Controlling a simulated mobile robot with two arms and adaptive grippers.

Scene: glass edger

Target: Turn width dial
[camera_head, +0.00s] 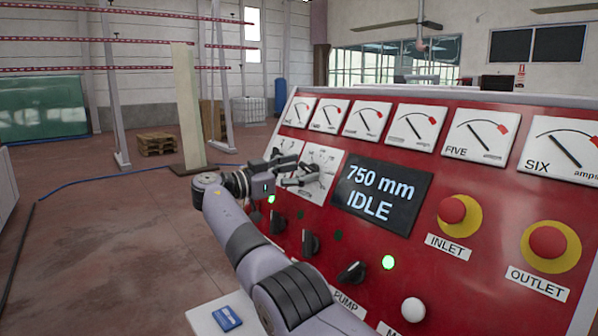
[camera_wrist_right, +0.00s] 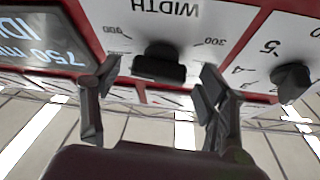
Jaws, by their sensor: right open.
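The width dial is a black knob (camera_wrist_right: 158,64) on a white plate marked WIDTH, with 300 and 900 on its scale; the wrist view shows it upside down. In the head view its white plate (camera_head: 325,155) is on the red panel, and the knob is mostly hidden by my gripper. My right gripper (camera_head: 292,171) is open in front of the plate. In the wrist view its fingers (camera_wrist_right: 156,88) stand apart, one on either side of the knob, with no clear contact visible. The display (camera_head: 382,196) reads 750 mm IDLE. My left gripper is out of view.
A second dial (camera_wrist_right: 292,78) with numerals sits beside the width plate. Below are black switches (camera_head: 351,272), a lit green lamp (camera_head: 388,262) and a white button (camera_head: 413,309). Red INLET (camera_head: 452,209) and OUTLET (camera_head: 548,242) buttons are at right. Gauges line the top.

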